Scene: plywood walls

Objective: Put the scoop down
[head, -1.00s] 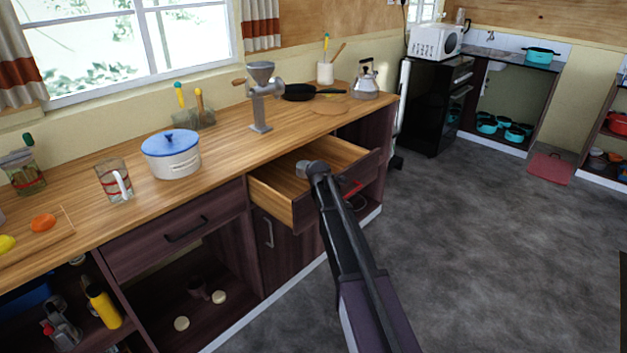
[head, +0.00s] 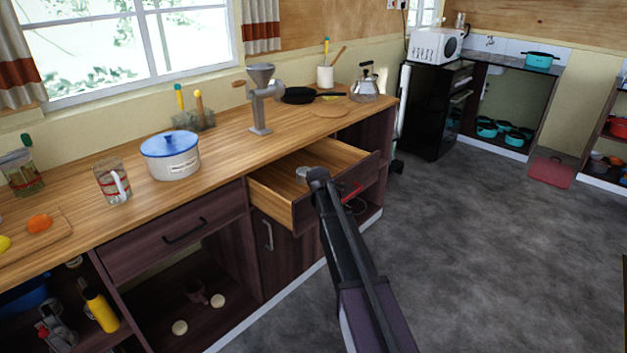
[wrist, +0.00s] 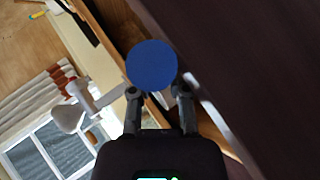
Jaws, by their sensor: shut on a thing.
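A blue, round-faced thing (wrist: 152,65), which I take to be part of the scoop, sits between the fingertips of my gripper (wrist: 160,94) in the wrist view. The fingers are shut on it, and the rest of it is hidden. In the head view my arm reaches to the open drawer (head: 275,198) under the counter. A small pale grey piece (head: 302,173) shows at the arm's end, over the drawer; I cannot tell whether it is scoop or gripper. Whether the held thing touches the drawer is not visible.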

